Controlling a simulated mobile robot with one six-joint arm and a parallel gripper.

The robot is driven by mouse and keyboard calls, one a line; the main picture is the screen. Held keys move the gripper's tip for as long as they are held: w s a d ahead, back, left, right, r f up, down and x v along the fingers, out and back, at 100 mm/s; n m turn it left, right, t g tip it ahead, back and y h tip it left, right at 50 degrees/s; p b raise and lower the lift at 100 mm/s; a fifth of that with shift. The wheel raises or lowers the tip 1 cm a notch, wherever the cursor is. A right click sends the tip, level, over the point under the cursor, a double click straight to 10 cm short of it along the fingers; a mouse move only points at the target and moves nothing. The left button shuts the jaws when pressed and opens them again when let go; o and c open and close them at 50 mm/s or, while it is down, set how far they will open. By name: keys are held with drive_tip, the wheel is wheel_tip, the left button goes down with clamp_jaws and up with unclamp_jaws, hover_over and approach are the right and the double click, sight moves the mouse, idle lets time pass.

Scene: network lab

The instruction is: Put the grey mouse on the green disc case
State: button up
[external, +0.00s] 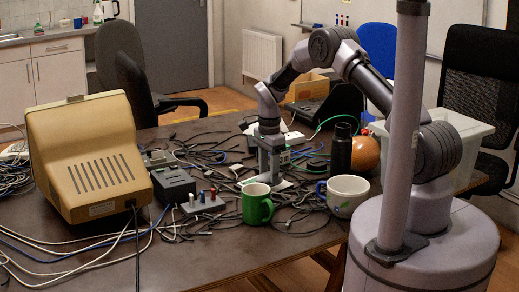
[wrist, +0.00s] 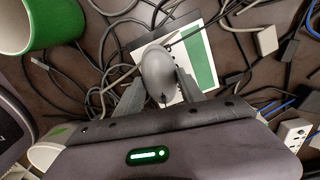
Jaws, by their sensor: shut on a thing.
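My gripper (wrist: 160,82) is shut on the grey mouse (wrist: 158,68), with one finger on each side of it. In the wrist view the mouse overlaps the left part of the green disc case (wrist: 202,62), a flat white and green square on the table. I cannot tell whether the mouse touches the case or hangs above it. In the external view my gripper (external: 269,172) points straight down, low over the cables behind the green mug.
A green mug (external: 257,204) and a white mug with a blue handle (external: 347,195) stand close in front of my gripper. A black bottle (external: 341,148) is to the right. Tangled cables surround the case. A beige monitor (external: 90,155) fills the table's left side.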

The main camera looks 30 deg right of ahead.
drive_tip(key=shift+f, duration=0.85)
drive_tip(key=shift+r, duration=0.15)
drive_tip(key=o, duration=1)
drive_tip(key=shift+f, duration=0.2)
drive_tip(key=o, duration=0.4)
drive_tip(key=shift+o, duration=0.2)
